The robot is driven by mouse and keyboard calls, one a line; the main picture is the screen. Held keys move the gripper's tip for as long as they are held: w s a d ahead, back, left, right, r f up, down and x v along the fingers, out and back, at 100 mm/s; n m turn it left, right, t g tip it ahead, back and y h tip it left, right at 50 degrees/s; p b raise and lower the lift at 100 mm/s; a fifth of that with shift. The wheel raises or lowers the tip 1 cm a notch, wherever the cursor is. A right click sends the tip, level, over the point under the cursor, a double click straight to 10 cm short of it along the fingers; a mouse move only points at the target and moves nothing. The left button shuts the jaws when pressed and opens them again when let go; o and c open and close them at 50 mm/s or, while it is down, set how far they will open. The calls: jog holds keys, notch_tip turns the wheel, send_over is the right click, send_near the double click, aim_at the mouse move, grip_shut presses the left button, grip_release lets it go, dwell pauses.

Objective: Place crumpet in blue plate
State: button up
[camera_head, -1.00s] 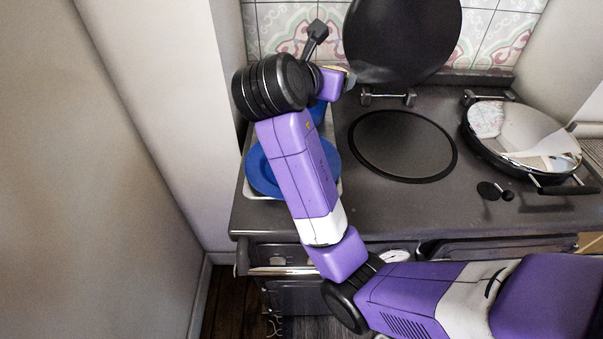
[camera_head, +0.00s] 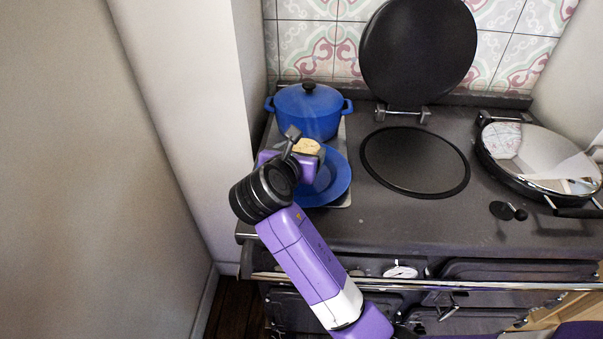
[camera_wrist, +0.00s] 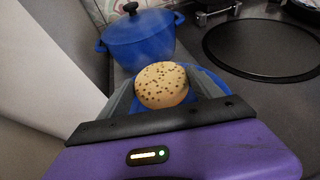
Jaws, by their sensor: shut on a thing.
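The crumpet (camera_head: 307,146) is round and tan, and its brown-speckled top shows in the wrist view (camera_wrist: 161,85). My gripper (camera_head: 300,152) is shut on it, with a finger at each side in the wrist view. The blue plate (camera_head: 335,181) lies on the left of the stove top, in front of a blue pot. The crumpet appears over the plate's back part in the head view; the height between them is hard to tell. My gripper and wrist hide the plate's left part. In the wrist view only parts of the plate's rim (camera_wrist: 208,80) show around the crumpet.
The lidded blue pot (camera_head: 309,110) stands just behind the plate. A round hotplate (camera_head: 415,160) with its raised black lid (camera_head: 418,50) is to the right. A shiny-lidded hotplate (camera_head: 535,155) is farther right. A wall (camera_head: 190,110) bounds the left side.

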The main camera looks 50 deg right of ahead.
jog(key=shift+f+b, duration=0.3)
jog(key=shift+f, duration=2.9)
jog(key=o, duration=1)
jog(key=shift+f, duration=0.15)
jog(key=shift+a+r, duration=0.15)
jog(key=shift+r, duration=0.05)
jog(key=v, duration=1.1)
jog(key=shift+s+a+r, duration=0.15)
jog(key=shift+a+r, duration=0.1)
